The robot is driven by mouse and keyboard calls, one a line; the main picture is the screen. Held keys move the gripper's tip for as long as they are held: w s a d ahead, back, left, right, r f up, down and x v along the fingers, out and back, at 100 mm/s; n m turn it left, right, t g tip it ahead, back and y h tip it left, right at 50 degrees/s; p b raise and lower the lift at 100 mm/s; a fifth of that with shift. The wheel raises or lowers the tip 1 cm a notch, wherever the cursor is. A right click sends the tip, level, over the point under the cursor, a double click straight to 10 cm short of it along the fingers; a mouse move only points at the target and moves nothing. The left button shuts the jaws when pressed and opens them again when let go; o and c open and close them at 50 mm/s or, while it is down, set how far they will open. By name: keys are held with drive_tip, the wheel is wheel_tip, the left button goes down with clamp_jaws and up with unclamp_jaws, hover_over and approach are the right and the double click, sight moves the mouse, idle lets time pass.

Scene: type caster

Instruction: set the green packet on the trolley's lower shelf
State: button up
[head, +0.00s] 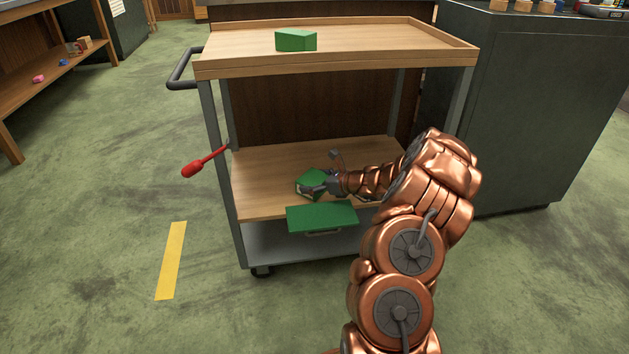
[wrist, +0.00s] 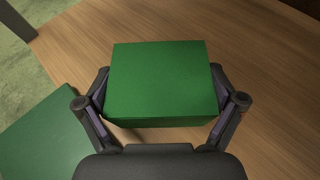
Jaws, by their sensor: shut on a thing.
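My gripper (head: 314,188) is shut on a green packet (head: 313,177), inside the trolley (head: 222,150) over its wooden lower shelf (head: 262,170). In the wrist view the packet (wrist: 162,78) sits level between my two fingers (wrist: 160,95), one on each side. A dark shadow lies under its near edge; I cannot tell whether it touches the shelf. Another green wedge-shaped block (head: 296,40) stands on the trolley's top shelf (head: 370,38).
A dark cabinet (head: 540,110) stands to the right. The lower shelf's left part is clear.

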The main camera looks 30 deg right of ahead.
idle(0.4)
drive_tip(key=o, duration=1.5)
drive_tip(key=shift+f, duration=0.1)
drive_tip(key=shift+c, duration=0.2)
